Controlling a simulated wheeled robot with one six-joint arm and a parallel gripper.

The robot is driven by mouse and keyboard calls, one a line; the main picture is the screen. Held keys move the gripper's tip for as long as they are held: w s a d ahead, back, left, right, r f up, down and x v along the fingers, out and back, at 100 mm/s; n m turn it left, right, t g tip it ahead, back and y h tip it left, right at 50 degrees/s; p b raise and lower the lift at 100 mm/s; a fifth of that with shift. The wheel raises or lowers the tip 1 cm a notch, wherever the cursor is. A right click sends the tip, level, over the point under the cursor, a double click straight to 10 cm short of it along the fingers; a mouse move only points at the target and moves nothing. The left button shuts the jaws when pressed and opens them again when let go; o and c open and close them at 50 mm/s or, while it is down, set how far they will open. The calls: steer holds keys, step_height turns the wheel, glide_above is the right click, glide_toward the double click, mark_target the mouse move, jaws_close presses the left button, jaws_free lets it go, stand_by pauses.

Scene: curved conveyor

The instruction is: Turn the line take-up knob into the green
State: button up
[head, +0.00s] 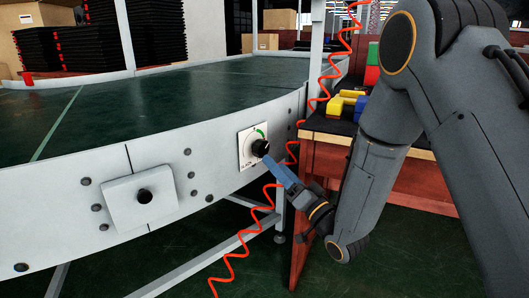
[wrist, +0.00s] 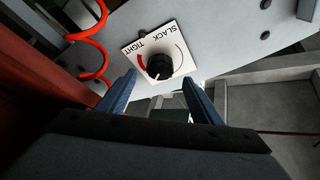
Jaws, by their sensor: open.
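The take-up knob (head: 260,147) is black and round, on a white square plate (head: 244,160) on the conveyor's side wall. A green arc (head: 263,130) shows at the plate's upper right in the head view. In the wrist view the knob (wrist: 160,66) has a white pointer line toward the bottom of the picture. The plate there (wrist: 182,46) reads SLACK and TIGHT, with a red arc (wrist: 141,62) beside TIGHT; I cannot make out green there. My gripper (wrist: 160,80) is open and empty, its blue fingers just short of the knob, one toward each side. It also shows in the head view (head: 268,162).
A coiled red hose (head: 272,190) hangs close to my gripper. A red-brown bench (head: 330,150) with coloured blocks stands right of the conveyor. The belt (head: 150,95) is empty.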

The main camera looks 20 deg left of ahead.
mark_target(264, 151)
steer(key=b+x, duration=0.1)
steer(key=x, duration=0.6)
steer(key=shift+w+a+b, duration=0.1)
steer(key=shift+a+b, duration=0.1)
steer(key=shift+b, duration=0.2)
steer(key=c, duration=1.1)
steer(key=shift+n+g+y, duration=0.3)
steer(key=shift+n+g, duration=0.1)
steer(key=shift+n, duration=0.6)
steer(key=o, duration=1.1)
steer(key=shift+d, duration=0.15)
steer(key=p+v, duration=0.1)
steer(key=v, duration=0.6)
steer(key=shift+d+f+p, duration=0.2)
steer(key=shift+p, duration=0.15)
